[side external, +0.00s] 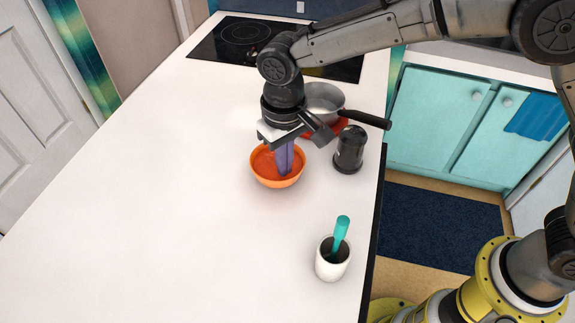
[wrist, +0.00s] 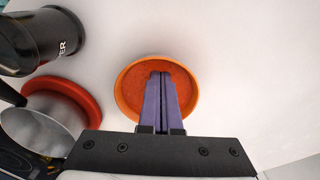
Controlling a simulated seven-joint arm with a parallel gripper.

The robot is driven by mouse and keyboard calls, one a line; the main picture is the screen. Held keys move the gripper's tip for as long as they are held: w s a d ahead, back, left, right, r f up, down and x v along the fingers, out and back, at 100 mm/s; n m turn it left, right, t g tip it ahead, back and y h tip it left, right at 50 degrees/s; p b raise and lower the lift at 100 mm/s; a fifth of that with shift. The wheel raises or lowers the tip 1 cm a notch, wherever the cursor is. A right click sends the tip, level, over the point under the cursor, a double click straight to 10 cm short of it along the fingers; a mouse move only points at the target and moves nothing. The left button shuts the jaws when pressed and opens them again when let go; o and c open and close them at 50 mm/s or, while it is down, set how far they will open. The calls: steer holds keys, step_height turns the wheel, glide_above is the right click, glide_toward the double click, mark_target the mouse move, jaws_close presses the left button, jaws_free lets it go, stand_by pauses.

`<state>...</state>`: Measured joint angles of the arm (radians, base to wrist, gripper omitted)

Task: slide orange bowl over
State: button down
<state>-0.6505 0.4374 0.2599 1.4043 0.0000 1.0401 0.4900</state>
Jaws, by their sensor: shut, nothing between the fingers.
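The orange bowl (side external: 262,178) sits upright on the white counter, and it also shows in the wrist view (wrist: 128,98). My gripper (side external: 285,172) points down into the bowl with its purple fingers together and empty. In the wrist view the fingertips (wrist: 160,75) lie over the bowl's reddish-orange inside. I cannot tell whether they touch the bowl.
A black canister (side external: 349,150) stands just right of the bowl. A white cup (side external: 332,262) holding a teal-handled utensil (side external: 341,232) stands in front. The counter's left side (side external: 150,200) is clear.

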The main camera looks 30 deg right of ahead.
steer(key=shift+s+d, duration=0.1)
steer(key=shift+s, duration=0.35)
steer(key=s, duration=0.4)
steer(key=s+d, duration=0.1)
steer(key=s, duration=0.3)
steer(key=s+d, duration=0.1)
steer(key=s, duration=0.3)
steer(key=shift+s, duration=0.2)
steer(key=shift+w, duration=0.1)
